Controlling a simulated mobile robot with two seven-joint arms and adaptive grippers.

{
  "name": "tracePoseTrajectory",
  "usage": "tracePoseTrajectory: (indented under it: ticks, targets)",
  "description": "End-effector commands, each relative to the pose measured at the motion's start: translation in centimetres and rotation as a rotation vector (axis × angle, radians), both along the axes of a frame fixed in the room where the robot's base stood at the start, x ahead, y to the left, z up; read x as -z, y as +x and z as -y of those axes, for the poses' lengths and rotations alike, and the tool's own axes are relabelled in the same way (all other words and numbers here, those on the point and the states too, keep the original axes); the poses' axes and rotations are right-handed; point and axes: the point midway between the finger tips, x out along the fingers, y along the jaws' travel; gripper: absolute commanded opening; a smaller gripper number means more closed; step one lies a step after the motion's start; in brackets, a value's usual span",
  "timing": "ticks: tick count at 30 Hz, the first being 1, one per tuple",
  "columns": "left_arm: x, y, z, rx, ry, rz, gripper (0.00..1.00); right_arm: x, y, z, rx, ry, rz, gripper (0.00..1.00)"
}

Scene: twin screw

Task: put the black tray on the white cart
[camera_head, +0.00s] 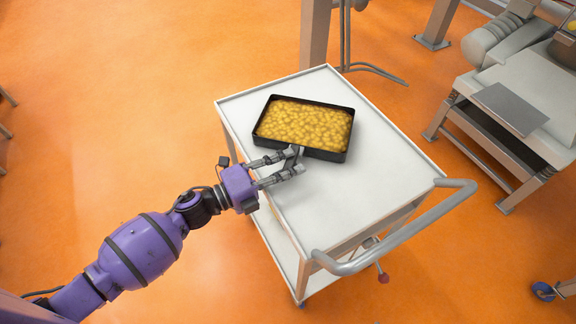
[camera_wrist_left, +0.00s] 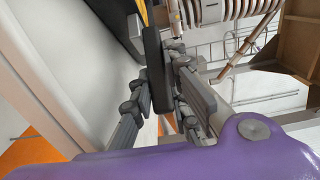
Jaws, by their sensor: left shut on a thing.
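The black tray (camera_head: 330,154), filled with yellow, rounded pieces, is over the far half of the white cart's top (camera_head: 365,190). It looks level and seems to rest there, but I cannot tell if a small gap remains beneath it. My left gripper (camera_head: 297,159) reaches in from the left, low over the cart top, and is shut on the near side of the black tray. In the left wrist view, the gripper fingers (camera_wrist_left: 160,95) are on either side of a dark upright piece of the tray (camera_wrist_left: 154,55). My right gripper is not in view.
The cart has a grey push handle (camera_head: 400,238) at its near right end. A grey machine with a step-like platform (camera_head: 510,107) stands at the right. A post (camera_head: 315,35) rises behind the cart. The orange floor at the left is largely clear.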

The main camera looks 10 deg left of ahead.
Motion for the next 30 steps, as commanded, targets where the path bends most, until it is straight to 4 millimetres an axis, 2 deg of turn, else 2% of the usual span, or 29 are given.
tracePoseTrajectory:
  ticks: [7,8,9,20,23,30]
  targets:
    - [-0.2,0.1,0.0,0.001,-0.002,0.004,0.00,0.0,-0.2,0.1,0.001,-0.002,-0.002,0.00]
    - [0.0,0.0,0.0,0.000,-0.001,-0.001,0.19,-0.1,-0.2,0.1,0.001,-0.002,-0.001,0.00]
    - [0.0,0.0,0.0,0.000,-0.001,-0.001,0.23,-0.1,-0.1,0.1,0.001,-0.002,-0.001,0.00]
    - [0.0,-0.1,-0.3,-0.001,0.001,-0.002,0.23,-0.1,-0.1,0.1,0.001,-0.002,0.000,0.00]
    - [0.1,-0.9,-1.2,-0.002,0.003,-0.003,0.23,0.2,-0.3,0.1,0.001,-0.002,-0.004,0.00]
    - [0.4,-3.9,-5.3,-0.002,0.003,-0.006,0.23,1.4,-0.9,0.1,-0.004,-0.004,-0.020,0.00]
